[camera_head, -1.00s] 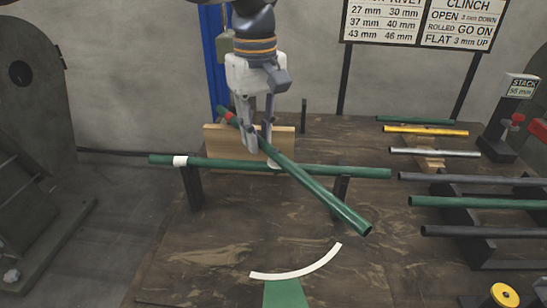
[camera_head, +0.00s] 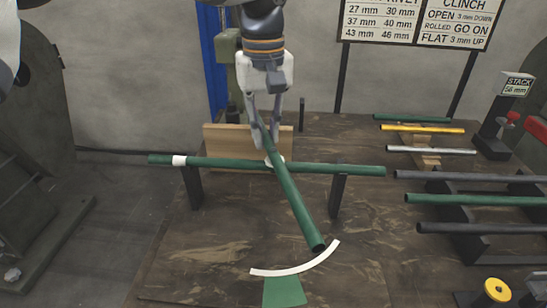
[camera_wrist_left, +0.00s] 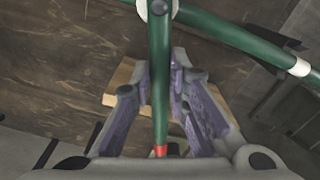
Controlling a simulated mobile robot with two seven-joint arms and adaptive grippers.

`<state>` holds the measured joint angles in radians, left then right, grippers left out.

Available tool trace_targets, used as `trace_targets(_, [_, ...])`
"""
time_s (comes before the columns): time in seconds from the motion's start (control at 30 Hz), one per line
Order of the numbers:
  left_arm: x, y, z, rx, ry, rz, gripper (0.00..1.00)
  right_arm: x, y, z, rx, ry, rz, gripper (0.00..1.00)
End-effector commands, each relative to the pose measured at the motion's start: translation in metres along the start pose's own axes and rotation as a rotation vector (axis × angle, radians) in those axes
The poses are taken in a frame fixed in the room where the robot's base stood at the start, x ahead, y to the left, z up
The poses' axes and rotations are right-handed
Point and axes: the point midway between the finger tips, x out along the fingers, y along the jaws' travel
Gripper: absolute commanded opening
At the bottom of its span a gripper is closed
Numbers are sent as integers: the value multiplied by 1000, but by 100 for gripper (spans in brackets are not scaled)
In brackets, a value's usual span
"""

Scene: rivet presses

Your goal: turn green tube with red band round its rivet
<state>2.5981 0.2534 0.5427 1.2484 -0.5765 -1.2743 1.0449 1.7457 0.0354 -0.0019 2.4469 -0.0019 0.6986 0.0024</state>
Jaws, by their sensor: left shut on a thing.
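The green tube with the red band (camera_head: 298,208) lies across another green tube with a white band (camera_head: 220,162). They cross at a pale rivet (camera_head: 274,162), which also shows in the left wrist view (camera_wrist_left: 157,8). The turned tube's near end is by the white arc's middle-right part. My left gripper (camera_head: 263,143) is shut on its far part, behind the rivet. In the left wrist view the tube (camera_wrist_left: 160,65) runs between the fingers and its red band (camera_wrist_left: 160,151) is near the palm. The gripper hides the band in the head view. My right gripper is not in view.
Dark posts (camera_head: 338,196) hold up the white-banded tube. A white arc (camera_head: 300,268) and a green wedge (camera_head: 284,291) mark the tabletop in front. A wooden block (camera_head: 222,140) stands behind. Several tubes on racks (camera_head: 470,201) and a stack gauge (camera_head: 515,88) are at right.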

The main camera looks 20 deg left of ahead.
Motion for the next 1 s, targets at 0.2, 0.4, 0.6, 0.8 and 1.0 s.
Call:
trace_targets(0.2, [-3, 6, 0, 87, 6, 2, 0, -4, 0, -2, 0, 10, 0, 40])
trace_targets(0.4, [-1, 9, 1, 158, 2, 2, 0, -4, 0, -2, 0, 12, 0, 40])
trace_targets(0.6, [-1, 9, 1, 156, 1, 1, 39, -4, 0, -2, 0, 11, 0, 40])
trace_targets(0.8, [-2, 9, 0, 155, 1, 1, 39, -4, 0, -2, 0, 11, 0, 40])
trace_targets(1.0, [-40, 10, 0, 153, 8, 3, 39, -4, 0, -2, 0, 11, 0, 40])
